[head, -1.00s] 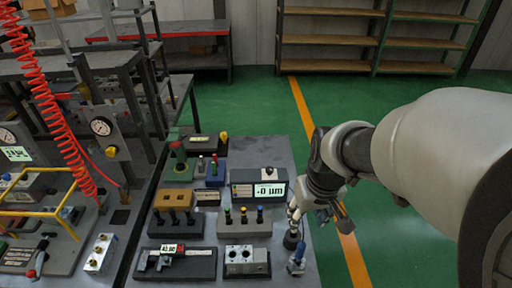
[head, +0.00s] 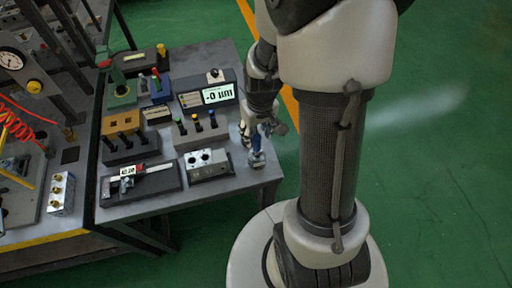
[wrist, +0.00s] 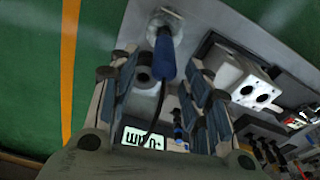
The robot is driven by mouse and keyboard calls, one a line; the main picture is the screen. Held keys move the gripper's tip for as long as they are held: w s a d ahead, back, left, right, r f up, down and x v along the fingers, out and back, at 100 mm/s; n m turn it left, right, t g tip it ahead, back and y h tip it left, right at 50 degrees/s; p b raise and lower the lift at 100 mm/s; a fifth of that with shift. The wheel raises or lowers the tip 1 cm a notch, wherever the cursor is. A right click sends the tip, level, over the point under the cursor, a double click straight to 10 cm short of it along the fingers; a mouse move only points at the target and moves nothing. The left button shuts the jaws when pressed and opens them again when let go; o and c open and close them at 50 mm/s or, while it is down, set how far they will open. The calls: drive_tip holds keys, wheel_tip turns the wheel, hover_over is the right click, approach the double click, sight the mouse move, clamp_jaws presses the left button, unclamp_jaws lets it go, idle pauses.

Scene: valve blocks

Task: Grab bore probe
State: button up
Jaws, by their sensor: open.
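The bore probe, with a blue handle (wrist: 165,58), stands in a pale metal holder (wrist: 168,20) at the bench's edge in the wrist view. A dark cable runs from it towards a readout box. In the head view the probe (head: 257,158) is at the bench's right corner, partly covered by my gripper (head: 262,128). My gripper (wrist: 160,88) is open, with one finger on each side of the handle in the wrist picture. I cannot tell whether the handle is at fingertip depth. A grey ring (wrist: 145,76) sits beside the handle, near the left finger.
The readout box (head: 208,95) is behind the probe. A two-bore valve block (head: 207,163) stands to its left, with a rack of coloured-top pins (head: 200,132) and a caliper tray (head: 140,182) nearby. Green floor (head: 440,150) is open at right.

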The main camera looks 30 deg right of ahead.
sight(256, 143)
wheel_tip(256, 143, down, 6)
drive_tip(key=shift+a+r+b, duration=0.1)
drive_tip(key=shift+a+b, duration=0.05)
drive_tip(key=shift+b, duration=1.1)
drive_tip(key=shift+s+r, duration=0.1)
clamp_jaws()
